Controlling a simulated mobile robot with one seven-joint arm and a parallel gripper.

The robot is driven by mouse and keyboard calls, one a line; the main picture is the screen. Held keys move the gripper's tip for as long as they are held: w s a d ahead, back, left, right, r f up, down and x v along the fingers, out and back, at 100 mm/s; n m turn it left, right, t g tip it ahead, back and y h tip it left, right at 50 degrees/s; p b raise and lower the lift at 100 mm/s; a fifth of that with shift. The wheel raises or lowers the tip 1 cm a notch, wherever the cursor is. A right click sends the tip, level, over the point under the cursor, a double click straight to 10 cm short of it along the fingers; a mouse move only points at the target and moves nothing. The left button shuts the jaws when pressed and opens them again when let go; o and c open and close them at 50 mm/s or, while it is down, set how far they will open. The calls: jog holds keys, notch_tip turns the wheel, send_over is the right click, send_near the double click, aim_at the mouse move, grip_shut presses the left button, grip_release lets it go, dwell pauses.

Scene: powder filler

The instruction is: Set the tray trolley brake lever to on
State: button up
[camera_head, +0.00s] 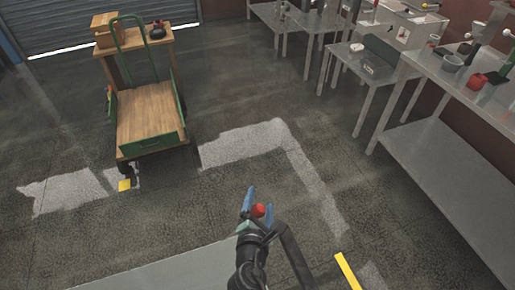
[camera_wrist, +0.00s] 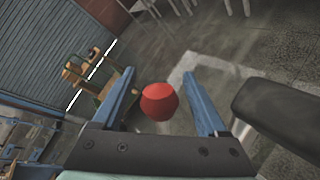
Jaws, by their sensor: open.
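A red ball-shaped knob (camera_head: 258,210) shows at my gripper (camera_head: 259,199) in the head view. In the wrist view the red knob (camera_wrist: 158,102) appears between the two blue fingers of my gripper (camera_wrist: 160,72), with a visible gap on each side. The fingers are open and not closed on it. What the knob is mounted on is hidden. A trolley (camera_head: 150,112) with a wooden deck and green frame stands at the upper left, well away from my gripper; it also shows in the wrist view (camera_wrist: 104,96). I cannot tell which part is the brake lever.
A dark bar (camera_head: 291,255) runs close to the right of my gripper; a thick dark part (camera_wrist: 278,112) is near the right finger. A yellow block (camera_head: 124,185) is beside the trolley's wheel. Grey tables (camera_head: 445,165) line the right. The middle floor is open.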

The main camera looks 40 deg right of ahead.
jog(key=b+v, duration=0.1)
jog(key=v, duration=1.1)
jog(key=shift+s+a, duration=0.1)
jog(key=shift+s, duration=0.1)
